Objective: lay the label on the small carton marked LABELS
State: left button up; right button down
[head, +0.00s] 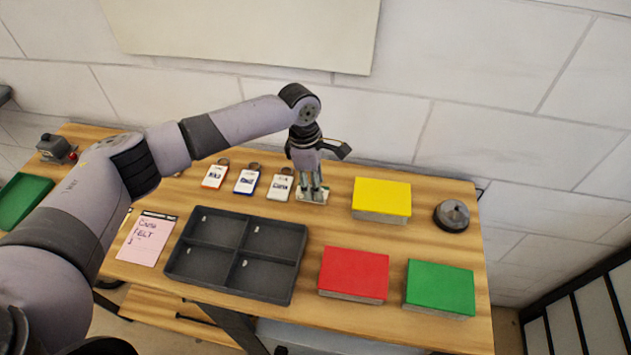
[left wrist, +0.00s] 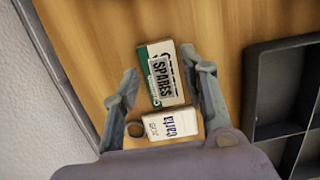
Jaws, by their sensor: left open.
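A small green-and-white carton (left wrist: 144,54) lies on the bench in the left wrist view, its printing partly covered and not readable. A pale label reading SPARES (left wrist: 163,84) lies on top of it, slightly askew. My left gripper (left wrist: 160,64) is open, with one finger on each side of the carton and label. In the head view my left gripper (head: 313,192) points down at the carton (head: 303,198), which it partly hides. I cannot tell whether the fingers touch anything. My right gripper is not in view.
A white key tag (left wrist: 176,126) lies close beside the carton; other tags (head: 247,180) lie to its left. A dark divided tray (head: 236,248), a pink note (head: 147,240), yellow (head: 381,195), red (head: 353,272) and green (head: 440,286) blocks and a grey disc (head: 451,214) surround it.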

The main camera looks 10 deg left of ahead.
pick_arm(q)
jog(key=shift+r, duration=0.15)
notch_tip(320, 180, up, 17)
jog(key=a+p, duration=0.1)
jog(key=p, duration=0.6)
jog(key=shift+w+a+f, duration=0.15)
jog(key=shift+a+f, duration=0.05)
jog(key=shift+a, duration=0.2)
dwell(0.4)
jog(key=shift+f, duration=0.15)
dwell(0.7)
